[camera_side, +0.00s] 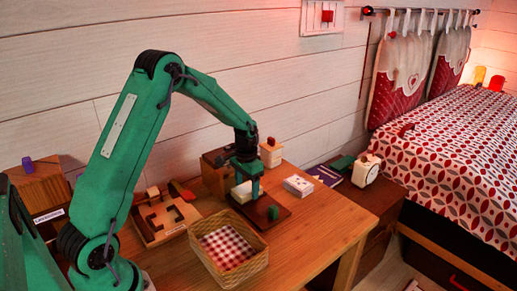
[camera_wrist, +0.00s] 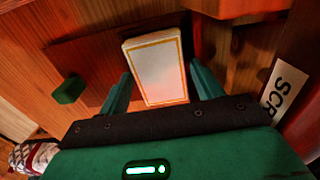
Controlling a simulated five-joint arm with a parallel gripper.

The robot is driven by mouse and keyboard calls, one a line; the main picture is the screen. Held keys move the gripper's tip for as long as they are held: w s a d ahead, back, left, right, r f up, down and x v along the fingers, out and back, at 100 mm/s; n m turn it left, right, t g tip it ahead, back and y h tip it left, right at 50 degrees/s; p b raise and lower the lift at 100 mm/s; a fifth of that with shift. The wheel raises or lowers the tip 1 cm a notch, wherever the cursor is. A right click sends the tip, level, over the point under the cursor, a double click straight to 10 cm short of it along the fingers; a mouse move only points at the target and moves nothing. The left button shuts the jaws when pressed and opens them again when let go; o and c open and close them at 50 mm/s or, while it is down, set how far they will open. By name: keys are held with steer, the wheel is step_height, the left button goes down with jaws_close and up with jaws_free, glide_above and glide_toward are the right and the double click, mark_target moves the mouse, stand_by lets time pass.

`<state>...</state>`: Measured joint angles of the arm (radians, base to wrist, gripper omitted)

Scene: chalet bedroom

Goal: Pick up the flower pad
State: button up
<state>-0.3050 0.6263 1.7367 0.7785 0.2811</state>
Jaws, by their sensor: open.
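A pale pad with a thin gold border (camera_wrist: 156,72) lies on a dark red-brown board (camera_wrist: 88,58) in the wrist view. I cannot make out a flower print on it. My gripper (camera_wrist: 160,78) is open, with one finger on either side of the pad's near part; I cannot tell whether they touch it. In the side view my gripper (camera_side: 249,189) points down over the board (camera_side: 263,204), and the white pad (camera_side: 240,192) shows partly behind the fingers. A small green block (camera_side: 273,212) sits on the board's front corner.
A wicker basket (camera_side: 238,274) with a red checked cloth stands in front of the board. A wooden tray with pieces (camera_side: 150,238) is on the left. A small white stack (camera_side: 298,186) lies right of the board, and a wooden box (camera_side: 213,178) behind. The table's right front (camera_side: 325,225) is clear.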

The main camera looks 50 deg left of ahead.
mark_target(247, 188)
steer(key=shift+c, duration=0.4)
steer(key=c, duration=0.7)
steer(key=shift+r, duration=0.5)
step_height(247, 188, up, 3)
steer(key=shift+r, duration=0.1)
steer(key=s+d+r, duration=0.1)
steer(key=d+r, duration=0.1)
steer(key=d, duration=0.1)
steer(key=d+r, duration=0.2)
steer(key=d, duration=0.2)
steer(key=s+d+r, duration=0.1)
steer(key=d+r, duration=0.1)
steer(key=d, duration=0.2)
steer(key=shift+s+d+r, duration=0.2)
steer(key=shift+s+r, duration=0.15)
steer(key=shift+r, duration=0.05)
